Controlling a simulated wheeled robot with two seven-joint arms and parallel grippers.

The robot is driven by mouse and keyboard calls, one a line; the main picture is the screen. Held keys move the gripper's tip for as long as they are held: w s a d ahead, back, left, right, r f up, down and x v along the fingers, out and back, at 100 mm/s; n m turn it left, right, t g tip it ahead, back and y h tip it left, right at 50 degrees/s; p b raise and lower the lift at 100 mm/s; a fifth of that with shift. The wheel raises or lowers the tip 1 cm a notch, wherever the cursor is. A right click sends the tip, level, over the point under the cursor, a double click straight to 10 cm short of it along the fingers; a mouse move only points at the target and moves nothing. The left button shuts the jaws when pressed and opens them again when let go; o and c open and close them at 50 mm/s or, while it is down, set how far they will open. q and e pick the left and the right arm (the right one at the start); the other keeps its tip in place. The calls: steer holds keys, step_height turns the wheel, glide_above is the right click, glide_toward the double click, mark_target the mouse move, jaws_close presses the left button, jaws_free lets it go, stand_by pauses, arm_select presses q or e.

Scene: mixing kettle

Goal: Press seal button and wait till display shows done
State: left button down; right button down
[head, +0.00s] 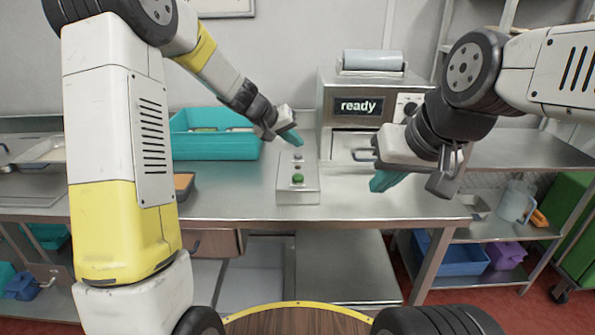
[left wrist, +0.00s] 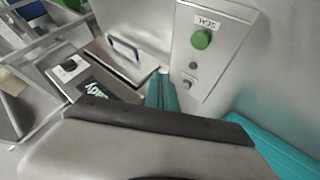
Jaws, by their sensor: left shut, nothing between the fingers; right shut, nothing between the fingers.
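A grey control box (head: 298,190) stands on the steel bench, with a green button (head: 298,179) near its front end. In the left wrist view the green button (left wrist: 201,39) sits beside a small upside-down label that I cannot read surely. A grey button (left wrist: 187,82) is at the box's other end. The machine's display (head: 358,106) reads "ready". My left gripper (head: 293,139) is shut and empty, above the far end of the box, apart from the green button. Its fingertips show in the left wrist view (left wrist: 161,92). My right gripper (head: 386,181) is shut and empty, right of the box.
The machine (head: 330,95) stands behind the box, with a roll on top and a front handle. A teal bin (head: 215,147) is on the bench at left. Shelves stand at right.

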mark_target(295, 177)
arm_select(q)
steer(key=shift+f, duration=4.4)
steer(key=shift+f, duration=0.4)
steer(key=shift+f, duration=0.45)
steer(key=shift+r, duration=0.9)
steer(key=shift+r, duration=2.5)
